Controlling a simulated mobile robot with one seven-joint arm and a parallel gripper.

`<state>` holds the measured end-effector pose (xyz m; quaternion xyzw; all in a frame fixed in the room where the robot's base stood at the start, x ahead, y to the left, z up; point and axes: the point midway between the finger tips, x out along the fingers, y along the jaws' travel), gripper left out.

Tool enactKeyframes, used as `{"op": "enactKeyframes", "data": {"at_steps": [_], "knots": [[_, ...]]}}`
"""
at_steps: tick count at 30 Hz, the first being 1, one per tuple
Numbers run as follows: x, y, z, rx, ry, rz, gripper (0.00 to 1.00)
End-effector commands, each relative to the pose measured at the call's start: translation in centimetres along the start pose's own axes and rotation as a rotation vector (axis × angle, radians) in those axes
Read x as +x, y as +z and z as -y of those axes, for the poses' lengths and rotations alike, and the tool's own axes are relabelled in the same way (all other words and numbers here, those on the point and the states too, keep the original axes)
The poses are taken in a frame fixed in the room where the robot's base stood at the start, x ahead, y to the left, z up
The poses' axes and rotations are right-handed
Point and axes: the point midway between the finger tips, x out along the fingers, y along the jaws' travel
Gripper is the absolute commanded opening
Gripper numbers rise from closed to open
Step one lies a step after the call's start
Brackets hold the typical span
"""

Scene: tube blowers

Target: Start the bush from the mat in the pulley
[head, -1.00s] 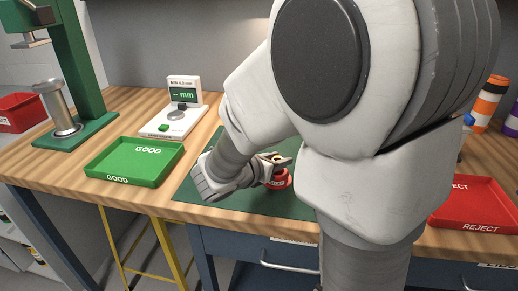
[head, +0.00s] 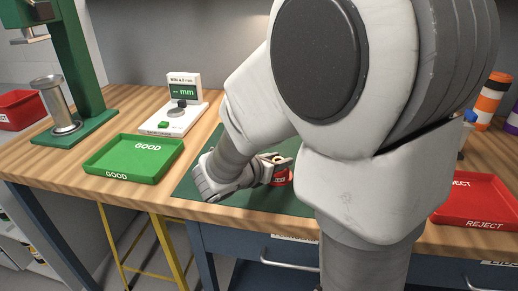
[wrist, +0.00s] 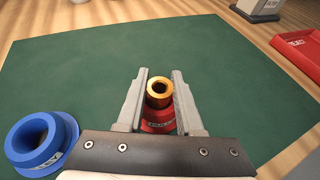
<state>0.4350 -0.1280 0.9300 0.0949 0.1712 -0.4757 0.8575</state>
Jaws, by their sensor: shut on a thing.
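The brass bush (wrist: 159,88) is a short upright ring with an open bore. My gripper (wrist: 160,78) is shut on it, one finger on each side. A red pulley (wrist: 158,122) with a pale label stands on the green mat (wrist: 100,65), right below the bush. I cannot tell whether the bush's lower end is inside the pulley's bore or just above it. In the head view the bush (head: 277,160) shows at my gripper (head: 279,161), over the red pulley (head: 284,177). My arm hides much of the mat there.
A blue flanged ring (wrist: 40,142) stands on the mat left of my gripper. A green GOOD tray (head: 133,158), a gauge (head: 180,112) and a green press (head: 75,70) stand to the left. A red REJECT tray (head: 478,202) is at the right. The far mat is clear.

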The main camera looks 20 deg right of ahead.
Motion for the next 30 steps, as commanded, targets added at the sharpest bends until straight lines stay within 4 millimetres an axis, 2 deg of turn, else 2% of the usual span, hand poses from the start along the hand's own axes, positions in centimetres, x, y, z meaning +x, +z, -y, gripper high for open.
{"op": "enactKeyframes", "data": {"at_steps": [10,11,15,17,26,30], "knots": [[0.1,-0.3,0.0,0.0,0.0,-0.001,0.0],[0.1,-0.3,0.0,0.0,0.0,-0.001,0.37],[0.1,-0.3,0.0,0.0,0.0,-0.001,0.62],[0.1,-0.3,0.0,0.0,0.0,-0.001,0.7],[0.0,-0.3,0.0,0.0,0.001,0.0,0.7],[-1.4,-0.1,-0.1,0.0,0.004,0.0,0.7]]}}
